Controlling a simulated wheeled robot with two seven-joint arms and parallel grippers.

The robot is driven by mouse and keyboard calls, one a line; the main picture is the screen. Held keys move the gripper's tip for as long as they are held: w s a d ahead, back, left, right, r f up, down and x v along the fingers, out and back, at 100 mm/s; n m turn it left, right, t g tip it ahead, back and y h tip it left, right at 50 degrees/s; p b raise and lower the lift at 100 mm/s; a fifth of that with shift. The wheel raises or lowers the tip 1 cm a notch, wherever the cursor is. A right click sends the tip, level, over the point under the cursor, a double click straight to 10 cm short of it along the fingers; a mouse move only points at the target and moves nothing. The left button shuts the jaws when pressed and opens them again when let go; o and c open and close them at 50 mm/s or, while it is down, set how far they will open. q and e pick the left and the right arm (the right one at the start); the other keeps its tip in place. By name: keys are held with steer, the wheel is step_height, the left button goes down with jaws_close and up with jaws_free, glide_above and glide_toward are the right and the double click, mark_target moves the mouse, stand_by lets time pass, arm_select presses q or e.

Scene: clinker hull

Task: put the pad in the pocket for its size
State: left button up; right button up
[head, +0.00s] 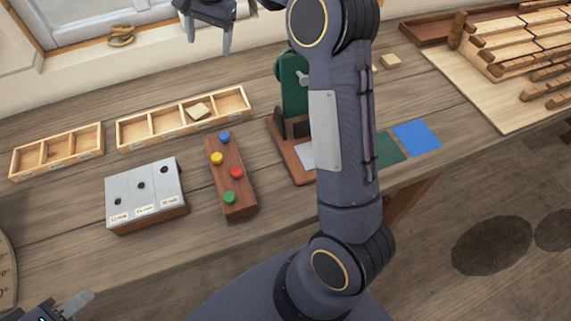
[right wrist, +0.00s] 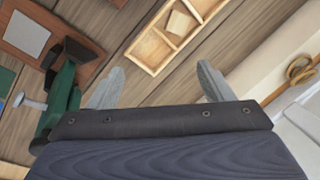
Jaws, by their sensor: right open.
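A small tan wooden block (head: 198,111), which I take for the pad, sits in a compartment of the longer wooden tray (head: 133,145); it also shows in the right wrist view (right wrist: 180,23). A second small tan block (head: 390,61) lies on the bench behind my right arm. A shorter divided tray (head: 57,168) at left looks empty. My right gripper (head: 208,45) is open and empty, above and beyond the longer tray; its spread fingers show in the right wrist view (right wrist: 160,84). My left gripper (head: 72,306) is partly cut off at the bottom left.
A grey block with labelled holes (head: 145,188) and a wooden board with coloured knobs (head: 243,196) stand before the trays. A green device (head: 292,85) on a wooden base is partly hidden by my right arm. Blue (head: 417,136) and green squares lie at right.

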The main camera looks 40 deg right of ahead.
steer(key=s+r+n+t+y, duration=0.1)
steer(key=s+n, duration=0.2)
steer(key=s, duration=0.7)
steer(key=s+r+n+t, duration=0.1)
steer(key=s+r+n, duration=0.1)
steer(key=s, duration=0.8)
steer(key=s+a+f+n+t, duration=0.1)
steer(key=s+a+f+n, duration=0.1)
steer(key=s+f, duration=0.3)
steer(key=s+a+f+n+y, duration=0.1)
steer(key=s+f, duration=0.4)
steer(key=s, duration=0.6)
steer(key=shift+a+n+t, duration=0.4)
steer(key=shift+a+n, duration=0.5)
steer(key=shift+a, duration=0.05)
steer(key=shift+s, duration=0.1)
steer(key=shift+c, duration=0.3)
